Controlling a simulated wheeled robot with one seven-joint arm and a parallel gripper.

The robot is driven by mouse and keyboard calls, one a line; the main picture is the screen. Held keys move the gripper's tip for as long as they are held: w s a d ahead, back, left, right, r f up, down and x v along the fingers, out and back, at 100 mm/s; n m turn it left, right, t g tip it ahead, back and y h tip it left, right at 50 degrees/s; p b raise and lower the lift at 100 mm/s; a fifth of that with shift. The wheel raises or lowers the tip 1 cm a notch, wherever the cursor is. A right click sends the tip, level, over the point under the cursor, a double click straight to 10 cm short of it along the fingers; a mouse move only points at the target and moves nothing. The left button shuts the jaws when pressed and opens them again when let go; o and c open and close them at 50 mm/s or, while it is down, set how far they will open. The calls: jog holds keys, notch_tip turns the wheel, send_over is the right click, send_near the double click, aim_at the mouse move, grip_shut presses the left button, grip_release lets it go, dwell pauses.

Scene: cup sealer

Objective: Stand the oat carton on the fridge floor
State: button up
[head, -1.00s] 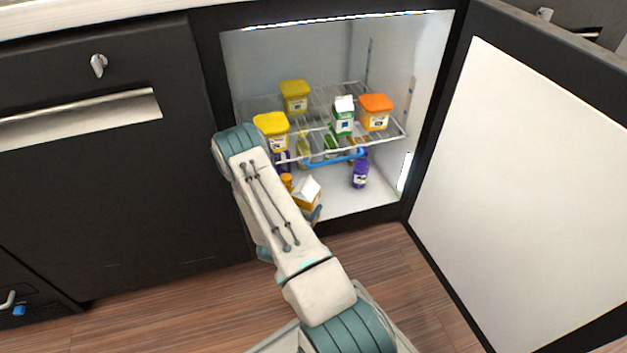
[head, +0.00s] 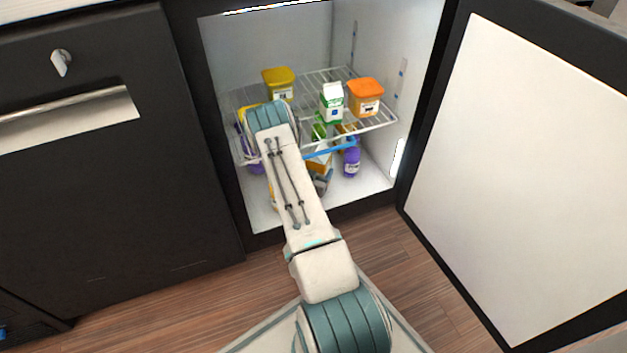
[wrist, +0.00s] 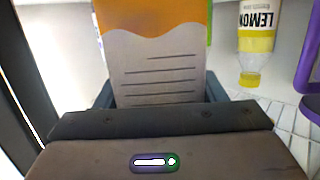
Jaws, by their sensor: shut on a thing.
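The fridge floor (head: 372,188) is white and bare at the front right. My arm hides part of the carton, and I cannot tell whether its base touches the floor.
The wire shelf (head: 378,122) above holds a green-white carton (head: 332,102), an orange tub (head: 365,97) and yellow tubs (head: 279,83). A purple bottle (head: 351,163) stands right of the carton. A lemon bottle (wrist: 257,40) is close by. The door (head: 530,180) stands open at right.

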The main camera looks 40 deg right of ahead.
jog(key=shift+w+d+r, duration=0.15)
jog(key=shift+w+d, duration=0.5)
jog(key=shift+d, duration=0.35)
jog(key=shift+w+d+f+b, duration=0.1)
jog(key=shift+d+f+b, duration=0.15)
jog(key=shift+f+b, duration=0.5)
jog(key=shift+w+d+f+b, duration=0.1)
jog(key=shift+d+f+b, duration=0.2)
jog(key=shift+f, duration=0.7)
jog(key=shift+a+f, duration=0.1)
jog(key=shift+a, duration=0.05)
jog(key=o, duration=1.8)
jog(key=shift+s+f, duration=0.1)
jog(key=shift+f, duration=0.05)
jog(key=shift+c, duration=0.2)
jog(key=shift+a+r, duration=0.1)
jog(key=shift+r, duration=0.1)
jog(key=p+v, duration=0.5)
jog(key=v, duration=0.7)
